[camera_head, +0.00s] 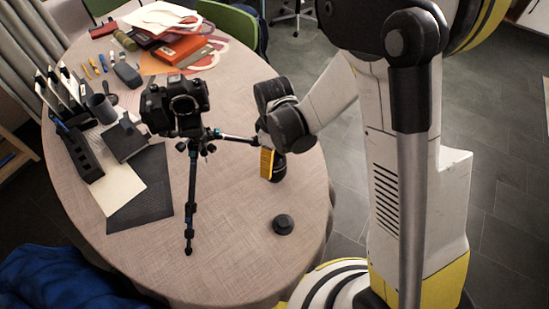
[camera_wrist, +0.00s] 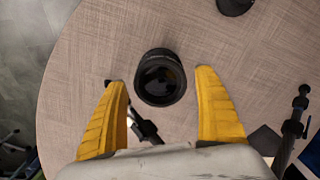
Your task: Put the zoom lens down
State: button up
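The zoom lens (camera_head: 279,170) is a black cylinder that appears to stand upright on the table (camera_head: 240,260), near its right edge. In the wrist view the lens (camera_wrist: 160,77) shows its dark round glass end, between and slightly beyond my fingertips. My gripper (camera_head: 269,163) points down right over the lens, and its yellow finger hides part of it. In the wrist view my gripper (camera_wrist: 160,80) has its two yellow fingers spread wide, with a visible gap on each side of the lens. Nothing is held.
A camera (camera_head: 175,105) on a tripod (camera_head: 192,190) stands left of my gripper; one tripod leg reaches close to it. A short black round piece (camera_head: 283,224) sits nearer the front. A dark mat (camera_head: 145,195) lies at left. The front table area is clear.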

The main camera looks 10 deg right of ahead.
notch_tip(320, 180, up, 12)
jog(key=p, duration=0.5)
jog(key=s+d+r+m+t, duration=0.3)
jog(key=s+d+r+m, duration=0.2)
jog(key=r, duration=0.3)
jog(key=s+d+r+m+t, duration=0.4)
jog(key=s+d+r+m, duration=0.1)
jog(key=d+r, duration=0.3)
jog(key=shift+s+d+r+m, duration=0.2)
jog(key=shift+s+m, duration=0.1)
jog(key=shift+m, duration=0.5)
jog(key=shift+a, duration=0.1)
